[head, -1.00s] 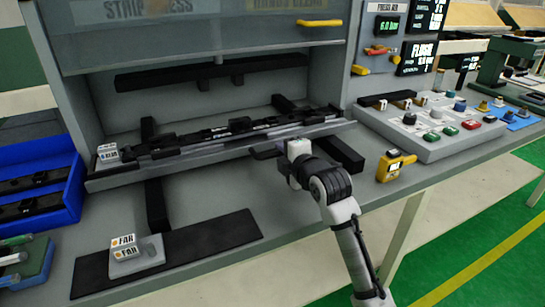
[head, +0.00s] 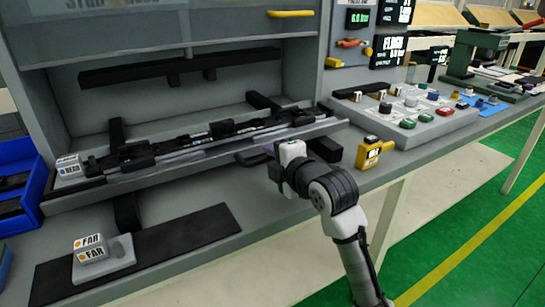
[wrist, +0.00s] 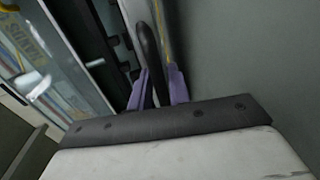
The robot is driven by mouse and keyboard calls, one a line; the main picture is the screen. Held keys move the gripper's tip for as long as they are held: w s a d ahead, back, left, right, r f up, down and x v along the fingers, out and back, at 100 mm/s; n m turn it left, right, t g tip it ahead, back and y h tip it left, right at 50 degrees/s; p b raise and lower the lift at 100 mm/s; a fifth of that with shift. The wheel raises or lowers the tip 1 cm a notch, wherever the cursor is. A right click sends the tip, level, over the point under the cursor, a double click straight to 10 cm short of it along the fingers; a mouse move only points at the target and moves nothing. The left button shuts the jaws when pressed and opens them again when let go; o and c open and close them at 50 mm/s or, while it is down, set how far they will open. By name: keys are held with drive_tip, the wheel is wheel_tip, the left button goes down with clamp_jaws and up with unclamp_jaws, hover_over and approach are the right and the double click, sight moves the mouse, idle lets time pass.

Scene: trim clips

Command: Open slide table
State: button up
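The slide table (head: 175,178) is a long grey tray with black trim parts and rails on top. It sits partway along dark rails under the press opening, with bare rail showing behind and in front of it. A dark handle (head: 250,157) juts from its front edge; in the wrist view it appears as a rounded dark bar (wrist: 148,45). My gripper (head: 270,151) is at this handle. Its purple fingertips (wrist: 158,88) lie on either side of the bar and look closed on it. The exact contact is partly hidden. A NEAR block (head: 69,166) sits at the table's left end.
A yellow device (head: 372,153) stands right of my gripper. A button panel (head: 415,105) is behind it. A blue bin (head: 35,200) is at the left edge.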

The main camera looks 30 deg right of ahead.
drive_tip(key=shift+o, duration=1.1)
drive_tip(key=shift+s, duration=0.1)
drive_tip(key=b+v, duration=0.2)
drive_tip(key=v, duration=1.1)
drive_tip(key=shift+s, duration=0.3)
